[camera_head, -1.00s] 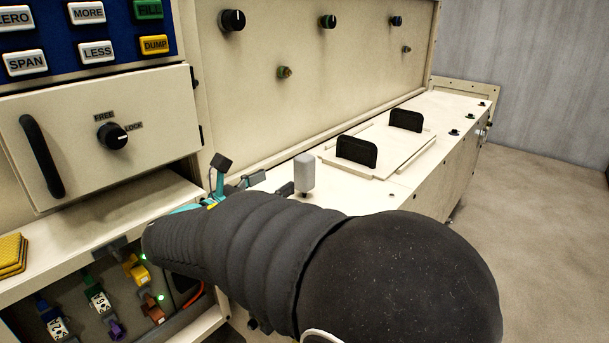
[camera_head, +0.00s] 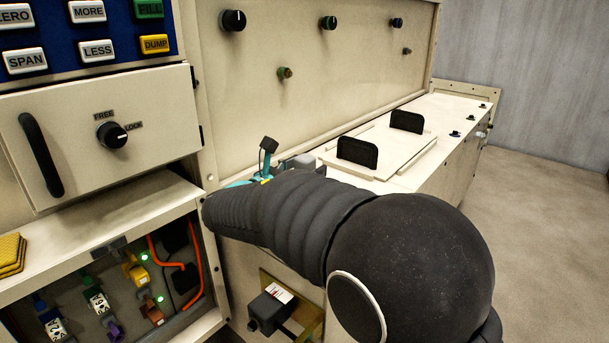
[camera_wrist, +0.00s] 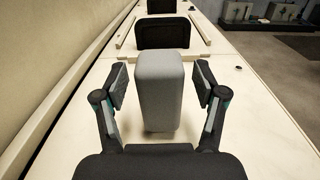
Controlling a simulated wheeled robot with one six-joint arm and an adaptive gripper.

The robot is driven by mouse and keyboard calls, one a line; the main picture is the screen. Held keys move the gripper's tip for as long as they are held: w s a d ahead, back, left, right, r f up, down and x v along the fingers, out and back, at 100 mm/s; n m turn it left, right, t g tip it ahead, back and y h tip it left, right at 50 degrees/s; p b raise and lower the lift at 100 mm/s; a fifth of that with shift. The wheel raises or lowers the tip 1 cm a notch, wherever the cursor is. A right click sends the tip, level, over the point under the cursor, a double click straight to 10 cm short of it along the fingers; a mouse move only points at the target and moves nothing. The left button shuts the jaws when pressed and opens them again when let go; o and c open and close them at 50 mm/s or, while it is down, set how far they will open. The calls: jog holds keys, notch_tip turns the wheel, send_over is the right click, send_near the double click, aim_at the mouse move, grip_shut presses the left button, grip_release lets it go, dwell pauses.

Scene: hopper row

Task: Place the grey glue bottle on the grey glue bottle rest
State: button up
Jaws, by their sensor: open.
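The grey glue bottle, as I take this plain grey rounded block to be, stands upright on the cream counter in the wrist view (camera_wrist: 160,95). In the head view only its top (camera_head: 304,160) shows, partly hidden by my arm and gripper. My gripper (camera_wrist: 161,88) is open, with one finger on each side of the bottle. A gap shows between each finger pad and the bottle, so it is not clasped. I cannot make out a grey glue bottle rest in either view.
A cream panel with two black handles (camera_head: 357,151) (camera_head: 407,121) lies on the counter behind the bottle. A tall cream wall with knobs (camera_head: 234,20) runs along the counter's left side. An open bay with coloured connectors (camera_head: 139,272) is at lower left. Open floor lies right.

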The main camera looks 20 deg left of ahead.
grip_shut()
jog(key=shift+r, duration=0.1)
